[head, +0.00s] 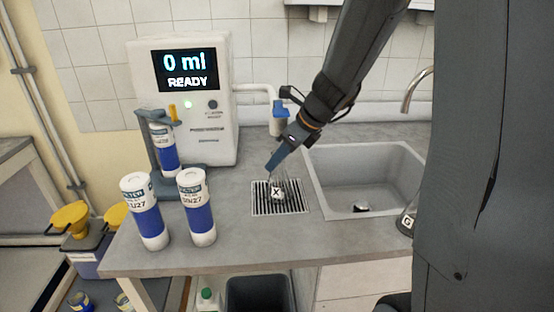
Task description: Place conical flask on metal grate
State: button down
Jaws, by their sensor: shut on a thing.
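A clear conical flask (277,190) with a white label marked X is over the metal grate (300,208) in the head view. Its base looks to be at the grate's surface, but I cannot tell whether it touches. My gripper (272,166) is shut on the flask's upper part from above. The metal grate is set in the grey counter just left of the sink. The flask hides part of the slats. The flask's glass is faint, so its exact outline is hard to see.
Two white and blue bottles (197,212) stand left of the grate. A dispenser (200,125) reading 0 ml READY stands behind. The sink (368,176) is right of the grate. Another flask labelled G (407,222) stands at the sink's right, partly hidden.

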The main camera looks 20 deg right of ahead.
jog(key=c, duration=1.4)
grip_release()
jog(key=shift+o, duration=0.2)
jog(key=v, duration=1.2)
jog(key=s+a+f+n+g+h, duration=0.1)
jog(key=s+f+n, duration=0.4)
jog(key=n, duration=0.3)
jog(key=s+a+f+n+g+h, duration=0.1)
jog(key=s+a+f+n+h, duration=0.1)
jog(key=s+f+n, duration=0.3)
jog(key=s+a+f+n+g+h, duration=0.1)
jog(key=s+f+n, duration=0.4)
jog(key=n, duration=0.8)
jog(key=shift+a+f+g+b, duration=0.3)
jog(key=shift+f+g+b, duration=0.1)
jog(key=shift+f, duration=0.35)
jog(key=shift+s+f+n+h, duration=0.2)
jog(key=shift+s+n+h, duration=0.1)
jog(key=shift+n, duration=0.4)
